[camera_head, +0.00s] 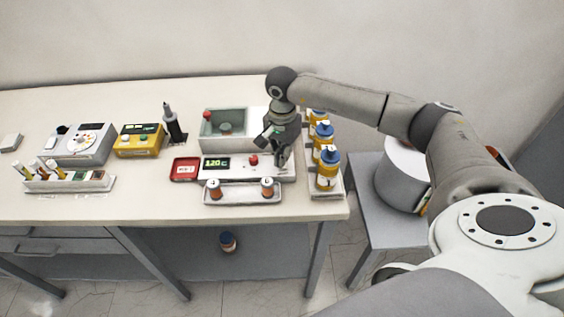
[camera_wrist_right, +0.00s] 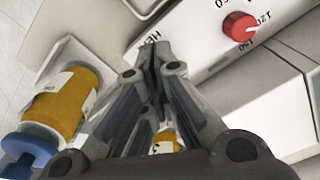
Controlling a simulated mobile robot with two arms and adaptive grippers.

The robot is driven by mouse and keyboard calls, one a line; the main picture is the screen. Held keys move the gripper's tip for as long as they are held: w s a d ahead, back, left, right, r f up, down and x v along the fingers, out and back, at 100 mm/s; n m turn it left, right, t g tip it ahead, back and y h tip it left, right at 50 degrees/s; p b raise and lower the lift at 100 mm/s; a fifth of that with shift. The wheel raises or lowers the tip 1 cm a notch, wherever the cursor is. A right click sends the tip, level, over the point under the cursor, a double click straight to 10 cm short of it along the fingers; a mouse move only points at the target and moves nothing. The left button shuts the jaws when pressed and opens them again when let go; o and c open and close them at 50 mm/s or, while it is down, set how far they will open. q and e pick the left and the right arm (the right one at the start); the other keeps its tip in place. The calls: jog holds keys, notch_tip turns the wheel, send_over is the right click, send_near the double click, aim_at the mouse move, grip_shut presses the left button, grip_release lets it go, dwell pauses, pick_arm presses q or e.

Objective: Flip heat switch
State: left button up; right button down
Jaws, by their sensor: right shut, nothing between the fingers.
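In the right wrist view the red knob (camera_wrist_right: 238,27) sits among dial numbers on the panel. The start of a label, "HE" (camera_wrist_right: 128,62), shows at the panel's end beside my fingertips. My right gripper (camera_head: 282,158) points down at the right end of the panel, shut and empty. Its closed fingers (camera_wrist_right: 152,58) cover the label's rest, and the heat switch is hidden. I cannot tell whether they touch it. My left gripper is out of view.
Bottles with blue caps (camera_head: 327,165) stand in a rack close right of my gripper. A tray with two orange-topped jars (camera_head: 240,197) lies in front of the unit. A grey basin (camera_head: 224,128) is behind. A yellow device (camera_head: 139,140) stands left.

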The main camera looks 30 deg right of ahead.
jog(key=shift+s+f+b, duration=0.1)
jog(key=shift+f+b, duration=0.9)
jog(key=shift+f, duration=0.2)
dwell(0.4)
jog(key=shift+r+p, duration=0.45)
jog(key=shift+r, duration=0.3)
jog(key=shift+r+p, duration=1.35)
jog(key=shift+r, duration=1.45)
jog(key=shift+f, duration=0.1)
